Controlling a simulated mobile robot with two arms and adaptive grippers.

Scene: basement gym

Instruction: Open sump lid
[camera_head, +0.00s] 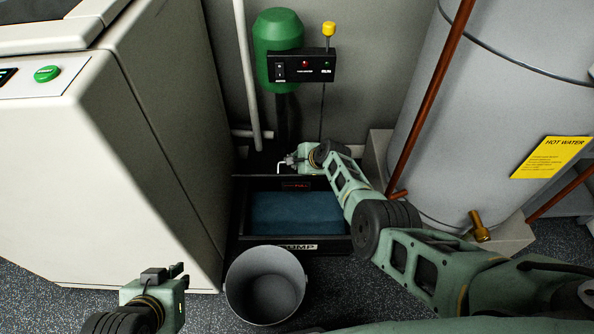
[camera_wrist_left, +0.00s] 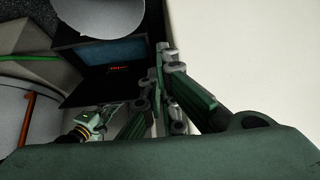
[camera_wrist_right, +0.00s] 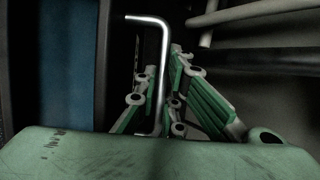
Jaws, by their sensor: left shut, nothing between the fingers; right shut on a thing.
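The sump (camera_head: 243,215) is a black-framed pit in the floor with a blue-teal surface inside. A partly covered white label ending in "UMP" is on its front edge. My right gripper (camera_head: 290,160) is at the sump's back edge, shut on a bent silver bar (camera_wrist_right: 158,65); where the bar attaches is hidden. I cannot tell how far the lid is raised. My left gripper (camera_head: 180,270) is shut and empty, in front of the white cabinet, left of the bucket.
A grey bucket (camera_head: 265,285) stands against the sump's front. A white cabinet (camera_head: 90,170) is on the left, a grey hot water tank (camera_head: 490,100) on the right. A green pump (camera_head: 278,40) with a black control box (camera_head: 301,67) is behind. Pipes run nearby.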

